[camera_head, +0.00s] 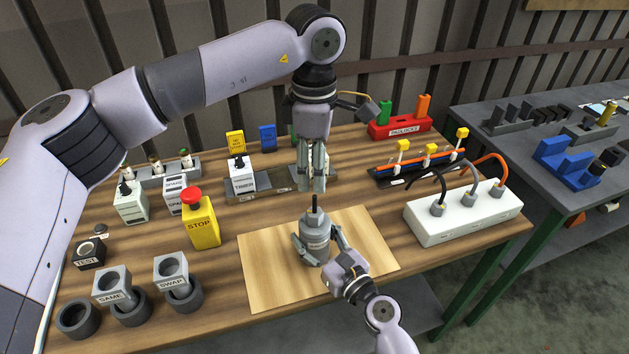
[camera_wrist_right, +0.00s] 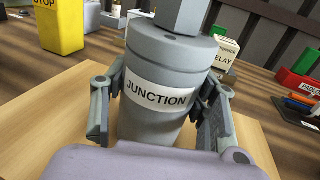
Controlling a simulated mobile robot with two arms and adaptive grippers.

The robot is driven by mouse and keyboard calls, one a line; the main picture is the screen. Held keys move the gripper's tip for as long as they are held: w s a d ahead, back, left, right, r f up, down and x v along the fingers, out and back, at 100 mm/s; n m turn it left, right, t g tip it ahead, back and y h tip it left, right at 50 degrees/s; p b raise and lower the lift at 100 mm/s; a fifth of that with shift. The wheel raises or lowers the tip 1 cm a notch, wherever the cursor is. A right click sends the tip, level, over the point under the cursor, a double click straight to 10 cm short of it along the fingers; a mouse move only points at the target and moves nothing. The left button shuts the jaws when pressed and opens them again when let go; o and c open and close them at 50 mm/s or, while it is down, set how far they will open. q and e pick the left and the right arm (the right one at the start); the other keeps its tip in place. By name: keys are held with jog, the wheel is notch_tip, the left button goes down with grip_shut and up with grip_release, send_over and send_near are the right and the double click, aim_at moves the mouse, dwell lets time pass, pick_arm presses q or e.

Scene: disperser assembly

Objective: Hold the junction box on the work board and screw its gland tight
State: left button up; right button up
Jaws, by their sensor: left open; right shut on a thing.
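The grey junction box (camera_head: 314,247) stands upright on the light wooden work board (camera_head: 270,285). Its white JUNCTION label (camera_wrist_right: 160,97) faces the right wrist camera. A grey gland (camera_head: 314,222) sits on its top with a dark stem rising from it; the gland's lower part also shows in the right wrist view (camera_wrist_right: 185,15). My right gripper (camera_head: 318,244) is shut on the junction box, one finger on each side. My left gripper (camera_head: 312,186) points down above the gland, open and apart from it, with the dark stem just below its fingertips.
A yellow STOP box (camera_head: 202,224) with a red button stands left of the board. A white block with cables (camera_head: 462,218) stands to the right. TIMER box (camera_head: 242,178) is behind. SAME (camera_head: 112,286) and SWAP (camera_head: 171,270) pieces are front left. The board around the box is clear.

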pick_arm(q)
jog(key=shift+r, duration=0.2)
pick_arm(e)
jog(key=o, duration=1.7)
